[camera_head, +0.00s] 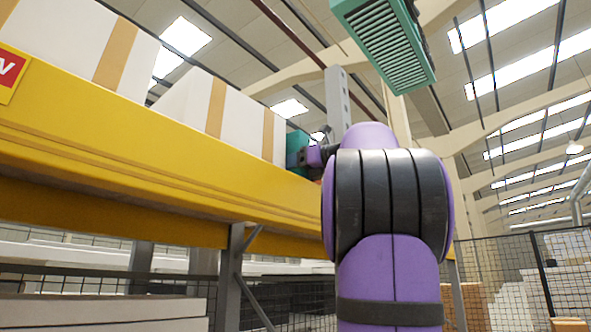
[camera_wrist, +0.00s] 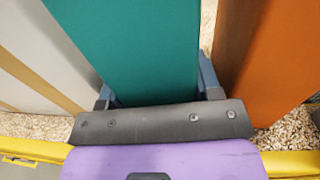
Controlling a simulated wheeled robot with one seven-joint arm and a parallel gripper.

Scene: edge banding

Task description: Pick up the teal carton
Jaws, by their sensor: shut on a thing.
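The teal carton (camera_wrist: 135,45) fills the middle of the wrist view, upright and between my gripper's two fingers. My gripper (camera_wrist: 160,90) is shut on it, one finger at each side. In the head view a small part of the teal carton (camera_head: 296,147) shows at the right end of the shelf row, with my gripper (camera_head: 306,156) against it. My purple arm hides most of that spot. Whether the carton's base touches the shelf is hidden.
A white carton with tan tape (camera_wrist: 42,62) stands close left of the teal one, an orange-brown carton (camera_wrist: 265,60) close right. More white cartons (camera_head: 222,110) line the shelf behind the yellow beam (camera_head: 150,150). A grey upright (camera_head: 338,100) rises behind. A green vented unit (camera_head: 385,40) hangs overhead.

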